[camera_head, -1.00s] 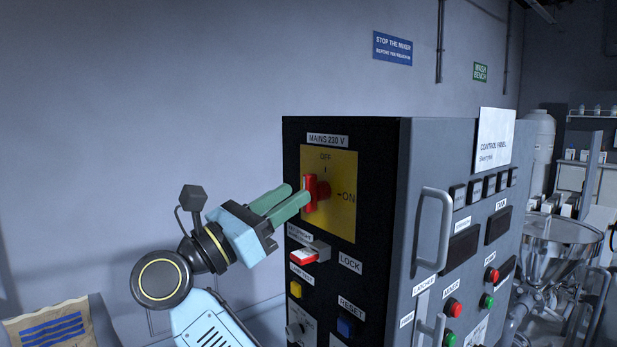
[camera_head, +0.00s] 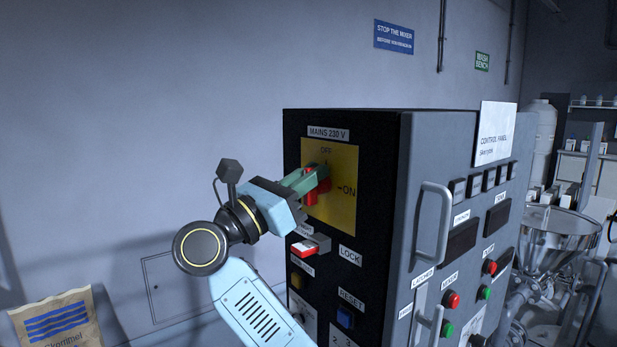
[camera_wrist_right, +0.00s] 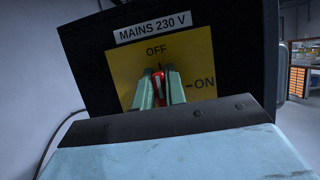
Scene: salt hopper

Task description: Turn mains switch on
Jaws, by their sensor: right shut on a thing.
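The mains switch has a red handle (camera_head: 311,187) on a yellow plate (camera_head: 345,205) marked OFF at the top and ON at the right, under a MAINS 230 V label. It is on the black side of the control cabinet. In the right wrist view the red handle (camera_wrist_right: 158,84) stands upright, toward OFF. My right gripper (camera_head: 318,178) has its green fingers around the handle; in the wrist view one finger is on each side of it. The fingers hide part of the handle. My left gripper is not in view.
Below the plate are a red lock tab (camera_head: 304,248), a yellow button (camera_head: 297,279) and a blue RESET button (camera_head: 345,317). A grey door handle (camera_head: 436,225) juts from the cabinet front. A paper sack (camera_head: 58,322) is at lower left. A steel hopper (camera_head: 556,240) is at right.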

